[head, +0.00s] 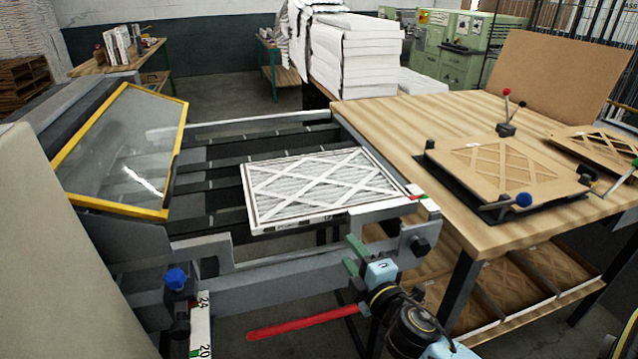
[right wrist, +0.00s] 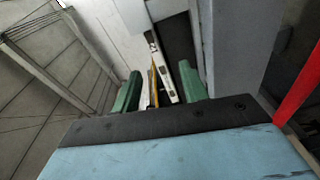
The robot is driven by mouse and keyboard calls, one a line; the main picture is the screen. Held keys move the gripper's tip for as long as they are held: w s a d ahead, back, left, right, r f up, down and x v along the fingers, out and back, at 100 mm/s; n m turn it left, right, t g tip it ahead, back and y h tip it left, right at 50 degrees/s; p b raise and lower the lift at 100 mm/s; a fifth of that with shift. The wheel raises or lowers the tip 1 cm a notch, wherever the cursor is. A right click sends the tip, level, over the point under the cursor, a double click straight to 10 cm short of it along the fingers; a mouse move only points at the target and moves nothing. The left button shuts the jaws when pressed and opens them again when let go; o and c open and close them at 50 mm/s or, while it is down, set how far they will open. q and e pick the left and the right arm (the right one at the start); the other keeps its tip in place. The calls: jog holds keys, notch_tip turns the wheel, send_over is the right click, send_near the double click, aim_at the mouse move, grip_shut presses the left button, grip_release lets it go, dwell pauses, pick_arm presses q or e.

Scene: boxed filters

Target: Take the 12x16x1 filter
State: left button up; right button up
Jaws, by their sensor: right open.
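A white pleated filter (head: 322,186) with a lattice of crossing strips lies flat on the dark slats of the machine frame in the head view. Its size print is too small to read. My right gripper (head: 354,256) is below and in front of the filter's near right corner, apart from it. Its two green fingers are open, and no object is clearly gripped. In the right wrist view the fingers (right wrist: 160,86) stand apart, with a narrow white strip and a thin yellow-brown edge seen between them; I cannot tell which parts these are. My left gripper is not in view.
A grey frame rail (head: 275,275) runs close by my right gripper. A yellow-edged clear guard (head: 125,150) stands left. A wooden table (head: 400,120) at right holds a cardboard lattice piece (head: 490,170) in a clamp fixture. A red bar (head: 302,322) lies low in front.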

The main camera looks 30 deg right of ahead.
aim_at(321, 219)
jog(key=w, duration=0.4)
jog(key=w+n+y, duration=0.1)
jog(key=w, duration=0.4)
jog(key=w+n+p, duration=0.1)
jog(key=w, duration=0.4)
jog(key=shift+w+a+r+t+y, duration=0.1)
jog(key=shift+r+t+y, duration=0.2)
jog(key=shift+r, duration=0.05)
jog(key=shift+c, duration=0.3)
grip_shut()
